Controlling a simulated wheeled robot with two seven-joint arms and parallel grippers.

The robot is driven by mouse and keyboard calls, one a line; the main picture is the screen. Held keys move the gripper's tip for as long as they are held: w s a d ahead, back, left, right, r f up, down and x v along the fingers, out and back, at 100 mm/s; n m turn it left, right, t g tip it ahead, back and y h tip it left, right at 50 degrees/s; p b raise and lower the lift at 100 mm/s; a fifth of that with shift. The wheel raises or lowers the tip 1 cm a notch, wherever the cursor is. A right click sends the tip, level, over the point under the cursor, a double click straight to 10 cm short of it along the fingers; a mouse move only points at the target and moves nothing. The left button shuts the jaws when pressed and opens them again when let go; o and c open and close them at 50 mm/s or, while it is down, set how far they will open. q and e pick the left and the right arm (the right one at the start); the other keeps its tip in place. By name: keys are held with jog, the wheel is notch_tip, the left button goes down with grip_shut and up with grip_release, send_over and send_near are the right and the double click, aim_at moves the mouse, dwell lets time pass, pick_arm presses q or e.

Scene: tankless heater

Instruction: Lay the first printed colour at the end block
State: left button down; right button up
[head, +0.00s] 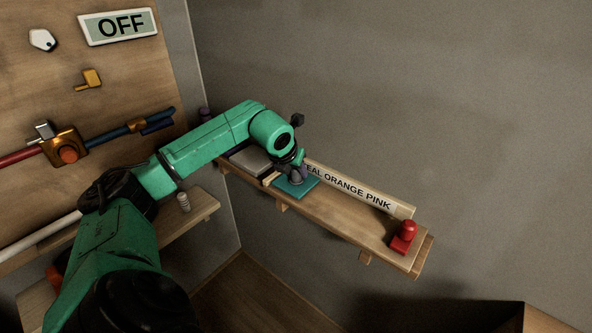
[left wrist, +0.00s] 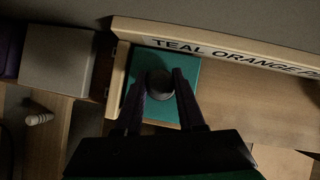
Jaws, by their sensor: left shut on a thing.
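A teal plate (head: 299,190) with a dark round knob (left wrist: 160,87) lies at the left end of the wooden wall shelf. My left gripper (head: 297,172) is above the plate, its fingers shut around the knob. The plate also shows in the left wrist view (left wrist: 189,62), close beside the pale wooden end block (left wrist: 116,82); I cannot tell whether they touch. The shelf's back rail carries a printed strip (head: 350,188) reading "TEAL ORANGE PINK", its start partly hidden by my gripper in the head view. My right gripper is not in view.
A red knobbed piece (head: 403,238) stands at the shelf's right end. The shelf between it and the teal plate is bare. A grey block (left wrist: 57,64) sits left of the end block. A small ribbed pale peg (head: 184,202) stands on a lower ledge.

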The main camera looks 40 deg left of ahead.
pick_arm(q)
jog(key=shift+f, duration=0.2)
jog(key=shift+c, duration=2.2)
grip_release()
jog(key=shift+s+r+b, duration=0.2)
jog(key=shift+r+b, duration=0.15)
jog(key=b+v, duration=0.1)
jog(key=v, duration=1.2)
jog(key=shift+s+r+b, duration=0.15)
jog(key=shift+r+b, duration=0.15)
jog(key=shift+b, duration=0.1)
jog(key=shift+d, duration=0.15)
